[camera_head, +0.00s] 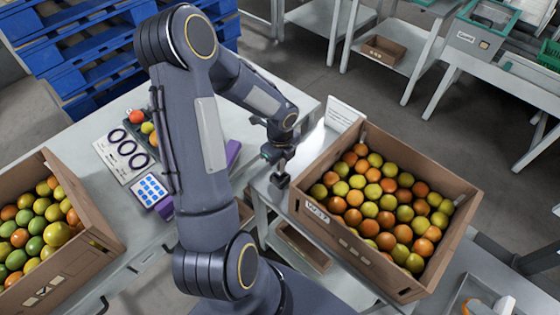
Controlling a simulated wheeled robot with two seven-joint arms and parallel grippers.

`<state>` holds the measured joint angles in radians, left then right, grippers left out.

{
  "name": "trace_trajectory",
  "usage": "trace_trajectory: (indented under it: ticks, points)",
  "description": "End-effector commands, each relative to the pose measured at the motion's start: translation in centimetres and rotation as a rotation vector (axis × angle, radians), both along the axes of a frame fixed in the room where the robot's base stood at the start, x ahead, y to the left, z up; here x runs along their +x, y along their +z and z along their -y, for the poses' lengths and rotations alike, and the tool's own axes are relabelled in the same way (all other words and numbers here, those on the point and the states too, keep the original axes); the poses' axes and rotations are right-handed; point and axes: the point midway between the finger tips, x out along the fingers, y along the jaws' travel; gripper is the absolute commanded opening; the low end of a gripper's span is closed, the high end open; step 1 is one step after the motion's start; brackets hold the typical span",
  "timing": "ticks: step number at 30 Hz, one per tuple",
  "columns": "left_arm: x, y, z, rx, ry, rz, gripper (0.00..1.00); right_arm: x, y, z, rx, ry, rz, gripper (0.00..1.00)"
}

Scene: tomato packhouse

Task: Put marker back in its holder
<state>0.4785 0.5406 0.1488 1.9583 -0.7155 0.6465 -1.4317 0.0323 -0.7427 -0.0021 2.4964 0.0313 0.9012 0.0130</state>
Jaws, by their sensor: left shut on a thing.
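My left gripper (280,180) is small in the view, beside the left wall of the right-hand cardboard box. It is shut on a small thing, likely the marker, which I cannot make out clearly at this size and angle. The jaws point downward over the edge of the table. I cannot pick out the marker holder; my left arm covers much of the table's middle. My right gripper is not in view.
A cardboard box (451,258) of tomatoes stands right of my gripper, with a white card (341,114) behind it. Another tomato box (93,265) is at left. A ring sizing board (112,160) and blue-white device (150,190) lie on the table. Blue pallets (75,48) stand behind.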

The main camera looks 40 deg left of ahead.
Motion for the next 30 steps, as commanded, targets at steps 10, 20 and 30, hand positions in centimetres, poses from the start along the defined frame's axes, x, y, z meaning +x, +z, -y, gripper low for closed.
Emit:
trace_trajectory:
  ticks: [10, 20, 30]
  points:
    - [0.0, -0.8, 0.0, 0.0, 0.0, 0.0, 0.0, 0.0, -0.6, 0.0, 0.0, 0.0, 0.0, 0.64]
    - [0.0, -1.5, 0.0, 0.0, 0.0, 0.0, 0.0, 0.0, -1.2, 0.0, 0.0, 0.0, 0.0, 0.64]
    - [0.0, -2.2, 0.0, 0.0, 0.0, 0.0, 0.0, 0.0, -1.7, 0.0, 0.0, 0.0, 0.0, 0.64]
